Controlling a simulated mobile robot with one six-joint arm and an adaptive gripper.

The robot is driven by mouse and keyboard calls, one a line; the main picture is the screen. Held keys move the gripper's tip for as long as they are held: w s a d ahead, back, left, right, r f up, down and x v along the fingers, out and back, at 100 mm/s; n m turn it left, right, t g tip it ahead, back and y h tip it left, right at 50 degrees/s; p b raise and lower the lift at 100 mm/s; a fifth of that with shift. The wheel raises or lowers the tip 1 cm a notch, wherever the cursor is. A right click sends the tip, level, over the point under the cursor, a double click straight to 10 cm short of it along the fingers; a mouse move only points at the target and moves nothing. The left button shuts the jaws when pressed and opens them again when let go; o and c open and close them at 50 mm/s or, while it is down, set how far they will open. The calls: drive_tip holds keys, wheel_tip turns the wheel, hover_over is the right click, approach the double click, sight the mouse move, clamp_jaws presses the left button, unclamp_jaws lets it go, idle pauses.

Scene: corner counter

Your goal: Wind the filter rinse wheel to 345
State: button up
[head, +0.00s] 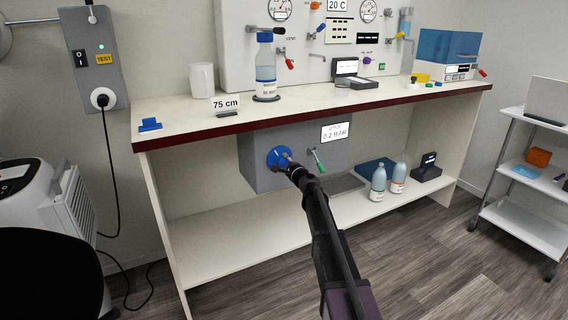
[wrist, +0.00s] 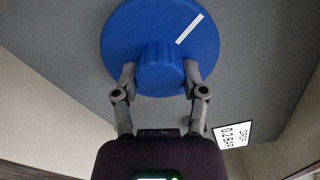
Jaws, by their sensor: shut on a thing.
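The blue wheel (head: 274,158) sits on the front of a grey box (head: 256,173) under the counter. In the wrist view the wheel (wrist: 140,25) is a round blue disc with a raised hub and a white mark (wrist: 189,28) at its upper right. My gripper (wrist: 160,80) is shut on the wheel's hub, one finger on each side. In the head view my gripper (head: 287,168) reaches the wheel from below right and covers part of it. No degree scale can be read around the wheel.
A display (head: 335,132) on the box reads 0.2 BAR. A green-handled lever (head: 320,165) sits right of the wheel. Two bottles (head: 378,183) stand on the lower shelf to the right. The counter edge (head: 310,112) runs above my arm. The lower shelf's left part is clear.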

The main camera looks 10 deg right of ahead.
drive_tip(key=shift+w+a, duration=0.1)
drive_tip(key=o, duration=1.1)
drive_tip(key=shift+o, duration=0.2)
drive_tip(key=v, duration=1.2)
